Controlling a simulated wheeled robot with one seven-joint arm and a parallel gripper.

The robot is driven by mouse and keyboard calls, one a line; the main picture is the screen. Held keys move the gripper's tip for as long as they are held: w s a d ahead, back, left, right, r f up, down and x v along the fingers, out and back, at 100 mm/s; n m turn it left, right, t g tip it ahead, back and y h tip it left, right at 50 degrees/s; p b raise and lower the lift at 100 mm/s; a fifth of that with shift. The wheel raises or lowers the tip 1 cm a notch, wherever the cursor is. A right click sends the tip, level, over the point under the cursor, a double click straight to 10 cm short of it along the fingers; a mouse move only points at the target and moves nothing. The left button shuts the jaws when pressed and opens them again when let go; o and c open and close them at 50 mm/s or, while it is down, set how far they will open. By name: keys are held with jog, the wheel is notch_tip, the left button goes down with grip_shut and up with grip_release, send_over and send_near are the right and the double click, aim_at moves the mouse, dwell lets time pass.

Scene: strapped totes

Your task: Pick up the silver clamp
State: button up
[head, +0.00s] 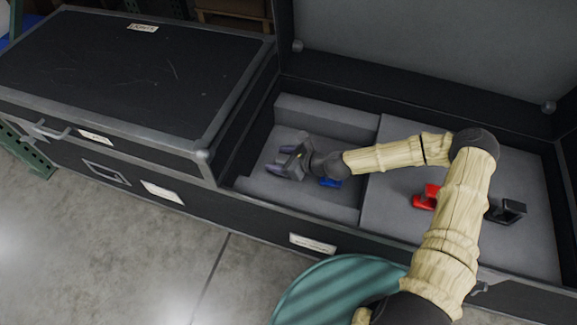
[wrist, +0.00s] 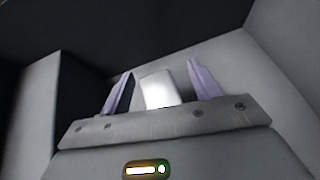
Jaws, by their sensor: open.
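My gripper (head: 280,161) is open inside the left compartment of the open case, with its fingers pointing left. In the wrist view, its two purple fingers (wrist: 161,70) stand apart. A pale, bright piece, which looks like the silver clamp (wrist: 157,88), shows between them with a gap on each side. Its lower part is hidden behind the gripper's metal plate, so I cannot tell its full shape or how far it is from the fingers. I cannot make out the silver clamp in the head view.
A blue clamp (head: 331,183) lies just under my wrist. A red clamp (head: 424,198) and a black clamp (head: 511,210) sit on the raised grey foam to the right. Foam steps and the case wall (head: 285,218) border the compartment. A closed case (head: 130,65) stands at left.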

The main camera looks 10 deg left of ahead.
grip_shut()
jog(key=shift+r, duration=0.15)
notch_tip(320, 180, up, 10)
jog(key=p, duration=0.5)
dwell(0.5)
